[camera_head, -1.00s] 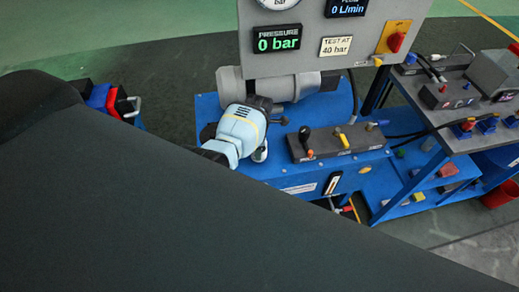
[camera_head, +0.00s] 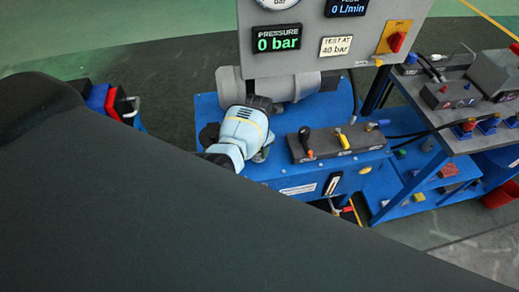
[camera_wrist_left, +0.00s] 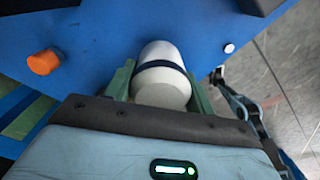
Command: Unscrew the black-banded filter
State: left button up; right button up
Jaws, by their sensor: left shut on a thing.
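The black-banded filter (camera_wrist_left: 161,77) is a white rounded cylinder with a dark band, at the middle of the left wrist view against the blue bench (camera_wrist_left: 100,40). My left gripper (camera_wrist_left: 160,80) is shut on it, with one green finger on each side. In the head view my light blue left wrist (camera_head: 240,130) is over the left part of the blue bench (camera_head: 285,170). The fingers and the filter cannot be made out clearly there. My right gripper is not in view.
A panel (camera_head: 310,55) reading 0 bar and 0 L/min stands behind my wrist, with a grey cylinder (camera_head: 300,87) below it. A valve block (camera_head: 340,142) with levers is to the right. An orange knob (camera_wrist_left: 43,62) is left of the filter. A large dark shape hides the lower left.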

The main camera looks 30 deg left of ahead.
pick_arm(q)
jog(key=shift+w+r+n, duration=0.15)
jog(key=shift+n, duration=0.65)
jog(key=o, duration=1)
jog(key=shift+o, duration=1.3)
jog(key=shift+c, duration=0.8)
jog(key=m, duration=0.3)
jog(key=shift+m, duration=1.1)
